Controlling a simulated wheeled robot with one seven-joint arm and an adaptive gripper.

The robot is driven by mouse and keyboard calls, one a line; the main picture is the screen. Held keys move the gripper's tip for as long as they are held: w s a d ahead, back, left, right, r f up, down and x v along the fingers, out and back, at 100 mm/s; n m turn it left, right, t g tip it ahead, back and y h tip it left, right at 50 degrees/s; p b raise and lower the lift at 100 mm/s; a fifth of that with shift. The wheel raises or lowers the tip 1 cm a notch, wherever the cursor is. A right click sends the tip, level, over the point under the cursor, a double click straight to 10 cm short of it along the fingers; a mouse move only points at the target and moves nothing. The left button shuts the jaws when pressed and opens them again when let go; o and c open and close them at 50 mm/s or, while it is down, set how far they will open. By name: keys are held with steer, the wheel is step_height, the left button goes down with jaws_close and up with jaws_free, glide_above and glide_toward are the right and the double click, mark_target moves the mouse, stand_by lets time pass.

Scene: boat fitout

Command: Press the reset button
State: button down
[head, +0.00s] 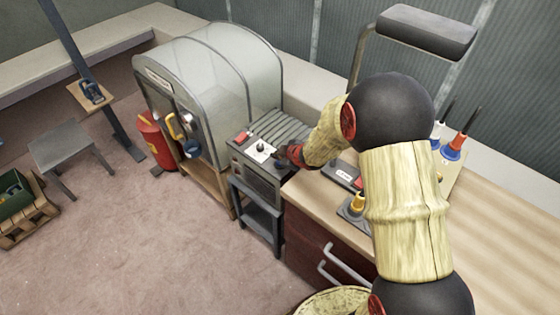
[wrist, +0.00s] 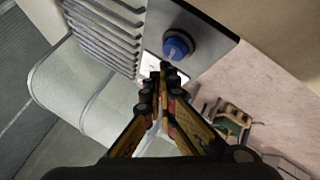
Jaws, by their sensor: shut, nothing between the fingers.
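A grey box-shaped unit (head: 262,178) stands beside the hooded cabinet in the head view. The wrist view shows a round blue button (wrist: 178,45) on the unit's dark top (wrist: 212,40). No lettering is readable there, so I cannot confirm it is the reset button. My gripper (head: 281,156) is shut and empty over the unit's top. In the wrist view my fingertips (wrist: 165,72) appear just below the blue button, over the white plate. The head view does not show the blue button.
The hooded cabinet (head: 200,90) stands left of the unit, with ribbed slats (head: 280,127) behind the top. A wooden bench (head: 480,210) with tools lies right. A red cylinder (head: 153,138) and stool (head: 70,145) stand left. The floor (head: 140,240) in front is open.

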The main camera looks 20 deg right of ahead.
steer(key=shift+r+p, duration=2.15)
steer(key=shift+r, duration=0.3)
steer(key=shift+r, duration=0.1)
steer(key=s+d+r+m+h, duration=0.25)
steer(key=s+r, duration=0.35)
steer(key=r, duration=0.4)
steer(key=s+d+r+m+h, duration=0.2)
steer(key=s+d+r+m, duration=0.15)
steer(key=s+r, duration=0.45)
steer(key=s+a+r+m+g, duration=0.1)
steer(key=s+r+m, duration=0.1)
steer(key=s, duration=0.5)
steer(key=s+a+r+m+g+y, duration=0.1)
steer(key=s+a+r+m, duration=0.1)
steer(key=s, duration=0.6)
steer(key=s+a+r+m+g+y, duration=0.1)
steer(key=s+r, duration=0.3)
steer(key=s, duration=0.4)
steer(key=shift+a+r+m, duration=0.35)
steer(key=shift+a+m, duration=0.15)
steer(key=shift+a, duration=0.15)
